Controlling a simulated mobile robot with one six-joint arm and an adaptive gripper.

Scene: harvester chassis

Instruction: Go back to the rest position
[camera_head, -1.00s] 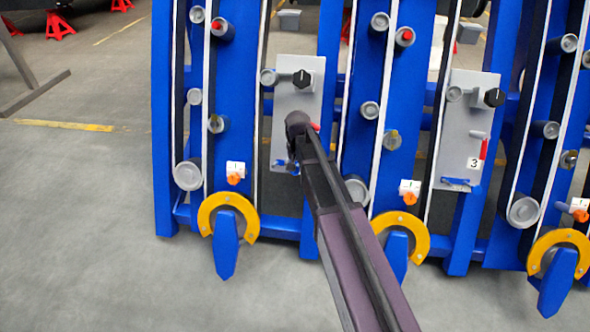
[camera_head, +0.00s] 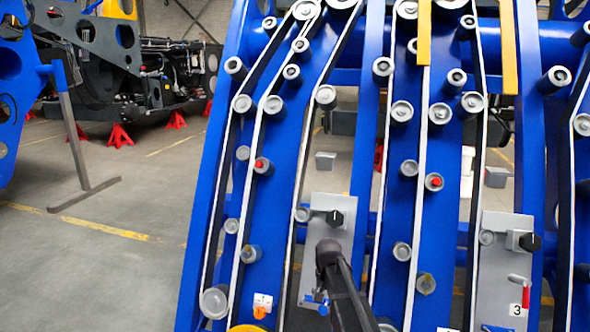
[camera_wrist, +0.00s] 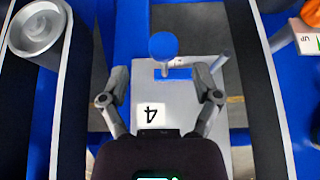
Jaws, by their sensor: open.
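My gripper shows in the wrist view (camera_wrist: 161,88) with its two fingers spread apart and nothing between them. It faces a grey panel (camera_wrist: 150,90) with a label "4" and a blue round knob (camera_wrist: 163,46) beyond the fingertips; I see no contact. In the head view my dark arm comes up from the bottom in front of the left grey panel (camera_head: 314,235), which has a black knob (camera_head: 335,217). The fingers are not clear there. The arm hides part of that panel.
A blue chassis frame with rollers and belts (camera_head: 290,190) fills the middle and right. Another grey panel (camera_head: 495,270), labelled "3", is to the right. A roller (camera_wrist: 38,28) lies left in the wrist view. Open floor (camera_head: 110,270) lies left, with red stands (camera_head: 120,136) behind.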

